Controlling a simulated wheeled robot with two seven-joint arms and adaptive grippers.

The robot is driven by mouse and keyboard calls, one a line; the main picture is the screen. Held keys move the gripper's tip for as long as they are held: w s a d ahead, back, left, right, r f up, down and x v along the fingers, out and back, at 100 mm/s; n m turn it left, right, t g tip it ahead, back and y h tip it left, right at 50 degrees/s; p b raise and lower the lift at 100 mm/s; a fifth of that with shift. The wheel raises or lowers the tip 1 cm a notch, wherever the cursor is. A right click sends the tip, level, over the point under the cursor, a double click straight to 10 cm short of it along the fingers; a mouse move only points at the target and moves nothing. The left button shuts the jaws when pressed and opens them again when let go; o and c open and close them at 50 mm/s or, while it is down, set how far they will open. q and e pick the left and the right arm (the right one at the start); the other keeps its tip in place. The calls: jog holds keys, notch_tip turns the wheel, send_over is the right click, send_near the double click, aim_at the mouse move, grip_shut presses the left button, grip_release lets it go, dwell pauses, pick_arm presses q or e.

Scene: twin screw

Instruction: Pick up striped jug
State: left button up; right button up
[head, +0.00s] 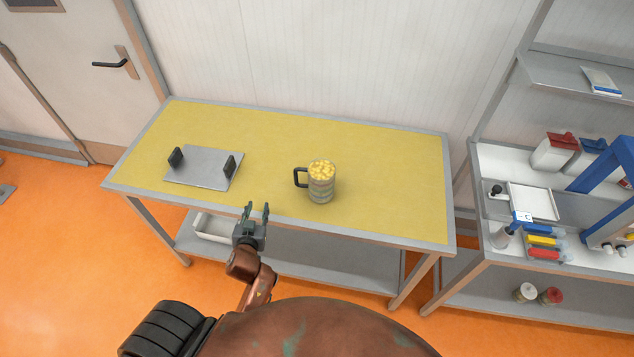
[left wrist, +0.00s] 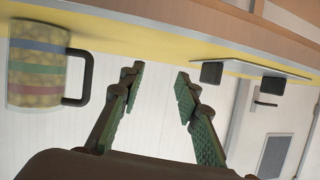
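The striped jug (head: 321,185) stands upright on the yellow-topped table, filled with yellow pieces, its dark handle pointing left. In the left wrist view, which is turned upside down, the jug (left wrist: 36,72) shows coloured bands at the left with its handle toward the fingers. My left gripper (head: 256,211) is at the table's front edge, left of the jug and nearer to me, apart from it. Its fingers (left wrist: 158,88) are spread open with nothing between them. My right gripper is not in view.
A grey plate with two dark upright blocks (head: 204,169) lies on the table's left part. The yellow tabletop (head: 390,180) right of the jug is bare. A white tray (head: 213,227) sits on the lower shelf. A cluttered workbench (head: 500,170) stands at the right.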

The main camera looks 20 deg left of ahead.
aim_at(295, 176)
pick_arm(q)
jog(key=w+d+r+t, duration=0.1)
jog(key=w+r+t, duration=0.1)
jog(key=w, duration=0.1)
jog(key=w+d+r+t, duration=0.1)
jog(key=w, duration=0.1)
jog(key=shift+w+d+m+h, duration=0.1)
jog(key=shift+d+m+h, duration=0.25)
jog(key=shift+m+h, duration=0.05)
jog(key=w+d, duration=0.1)
jog(key=w+d+r+m+t+h, duration=0.1)
jog(key=w+d, duration=0.1)
jog(key=w+d+t+h, duration=0.1)
jog(key=d, duration=0.1)
jog(key=shift+w+r+m, duration=0.3)
jog(key=shift+w+r, duration=0.05)
jog(key=shift+w, duration=0.05)
jog(key=w, duration=0.2)
jog(key=w+a, duration=0.1)
jog(key=w, duration=0.1)
jog(key=w+f, duration=0.1)
jog(key=w, duration=0.1)
jog(key=shift+w+a, duration=0.15)
jog(key=shift+w, duration=0.15)
jog(key=shift+c, duration=0.3)
grip_shut()
